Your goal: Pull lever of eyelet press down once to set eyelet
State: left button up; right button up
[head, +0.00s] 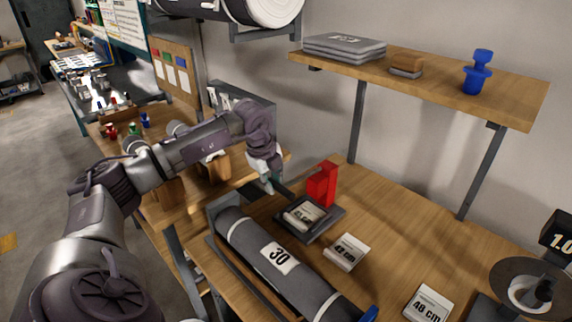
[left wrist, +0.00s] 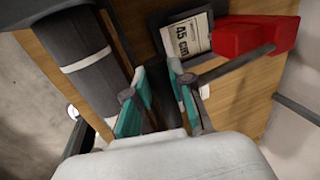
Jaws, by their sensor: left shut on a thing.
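The eyelet press is a red upright body (head: 322,184) on the wooden bench; in the left wrist view its red part (left wrist: 250,36) is at the top right. Its dark lever (left wrist: 234,64) runs from the red part towards my left gripper (left wrist: 157,68). My left gripper, also in the head view (head: 268,186), is beside the press on its left, with its teal fingers closed on the lever. The exact contact is partly hidden by the fingers. My right gripper is not in view.
A dark tray (head: 280,228) with a labelled card lies before the press. A grey roll (head: 250,240) marked 30 lies in a holder at front left. Label blocks (head: 346,252) stand to the right. A wooden shelf (head: 510,102) overhangs the back.

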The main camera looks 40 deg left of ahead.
pick_arm(q)
jog(key=shift+s+f+b, duration=0.15)
jog(key=shift+f+b, duration=0.25)
jog(key=shift+f, duration=0.5)
